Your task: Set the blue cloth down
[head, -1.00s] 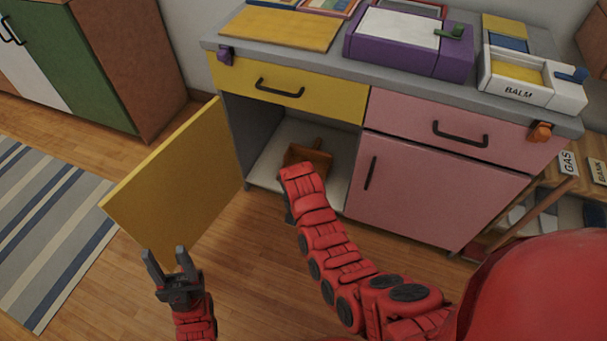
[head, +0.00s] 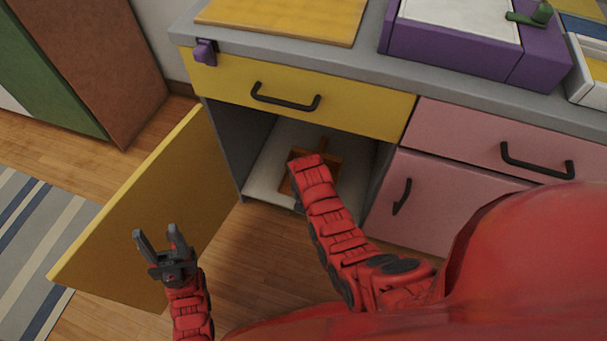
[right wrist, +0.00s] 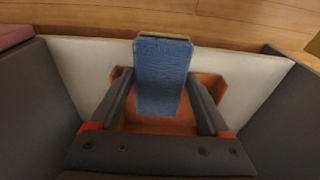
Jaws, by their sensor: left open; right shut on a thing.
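The blue cloth (right wrist: 162,58) shows in the right wrist view as a flat blue block with a pale far edge. My right gripper (right wrist: 159,80) is shut on it, one finger at each side. Below the cloth is an orange-brown wooden tray (right wrist: 210,84) on the white floor of the open cabinet. The tray (head: 332,172) also shows in the head view, partly covered by my right arm. The arm hides the cloth and right gripper there. I cannot tell whether the cloth touches the tray. My left gripper (head: 156,232) is open and empty before the yellow door.
The yellow cabinet door (head: 165,200) stands open at the left. Dark side walls (right wrist: 270,100) flank the cabinet opening. A yellow drawer (head: 300,95) is above it and a pink door (head: 440,205) right of it. Wood floor lies in front.

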